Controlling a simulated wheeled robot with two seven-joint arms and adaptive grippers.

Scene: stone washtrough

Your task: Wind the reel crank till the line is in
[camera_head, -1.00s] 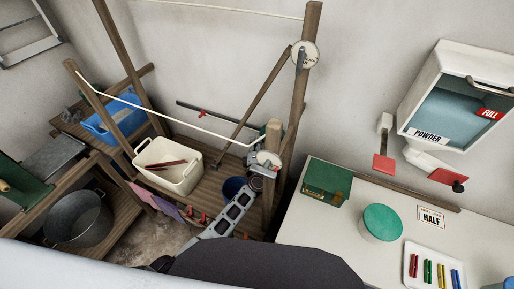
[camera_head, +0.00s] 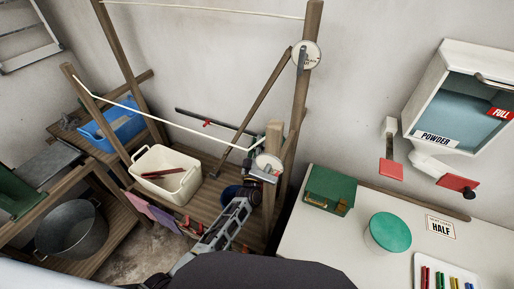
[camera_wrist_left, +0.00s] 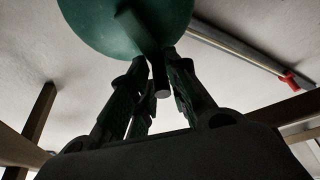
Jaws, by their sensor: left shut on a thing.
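In the left wrist view the reel's shaded disc (camera_wrist_left: 122,25) looks dark green. There the left gripper's fingers (camera_wrist_left: 158,98) are shut around the dark crank handle (camera_wrist_left: 160,78). The crank arm is mostly hidden in the head view. A second reel (camera_head: 306,55) with a grey crank sits on the taller post. My right gripper is not in view.
A cream tub (camera_head: 150,160) and a dark blue bucket (camera_head: 230,193) stand on the slatted bench left of the post. Cloths hang in front. A white counter (camera_head: 320,235) with a green box (camera_head: 330,190) lies close on the right. A diagonal brace rises behind the reel.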

